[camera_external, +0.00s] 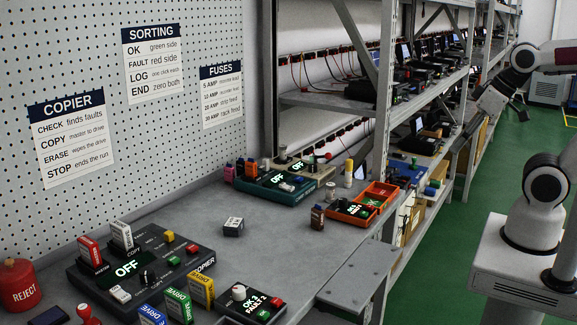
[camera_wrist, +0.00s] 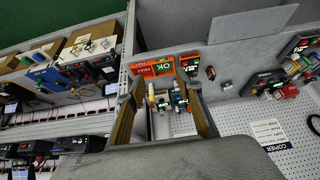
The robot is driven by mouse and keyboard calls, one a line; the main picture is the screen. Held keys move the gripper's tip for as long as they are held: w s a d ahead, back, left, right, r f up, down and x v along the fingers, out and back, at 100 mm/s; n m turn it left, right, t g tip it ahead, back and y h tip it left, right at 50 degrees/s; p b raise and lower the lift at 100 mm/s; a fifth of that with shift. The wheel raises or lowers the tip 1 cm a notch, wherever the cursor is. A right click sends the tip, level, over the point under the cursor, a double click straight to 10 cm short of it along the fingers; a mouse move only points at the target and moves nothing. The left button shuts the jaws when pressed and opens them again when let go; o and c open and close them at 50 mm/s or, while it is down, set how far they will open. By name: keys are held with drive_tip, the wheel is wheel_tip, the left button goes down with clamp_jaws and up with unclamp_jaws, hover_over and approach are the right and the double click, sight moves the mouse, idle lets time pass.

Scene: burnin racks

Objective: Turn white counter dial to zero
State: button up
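The counter is a black box with a lit display reading OK 3 and FAULT 2, at the bottom of the external view. Its white dial (camera_external: 239,291) sits at its back left corner, with a red button (camera_external: 277,302) to the right. The dial's exact setting is too small to read. My gripper (camera_external: 490,106) is at the upper right, high above the aisle side and far from the counter. In the wrist view my gripper (camera_wrist: 166,98) has its two fingers spread apart, with nothing held between them.
A black copier panel (camera_external: 95,277) reading OFF stands left of the counter, with green and yellow drive blocks (camera_external: 201,289) between them. An orange tray (camera_external: 378,193) sits farther back. A red reject canister (camera_external: 17,284) stands at far left. The grey bench middle (camera_external: 185,215) is mostly clear.

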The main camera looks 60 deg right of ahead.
drive_tip(key=w+a+f+n+t+y, duration=0.3)
drive_tip(key=w+a+n+y, duration=0.15)
drive_tip(key=w+a, duration=1.95)
drive_tip(key=n+y, duration=0.4)
drive_tip(key=y, duration=0.1)
approach(242, 288)
drive_tip(key=shift+w+a+f+t, duration=0.2)
drive_tip(key=shift+a+f+t, duration=0.2)
drive_tip(key=shift+a, duration=0.1)
drive_tip(key=shift+w+a, duration=0.1)
drive_tip(key=shift+w, duration=0.05)
drive_tip(key=shift+x, duration=3.75)
drive_tip(key=shift+f, duration=0.15)
clamp_jaws()
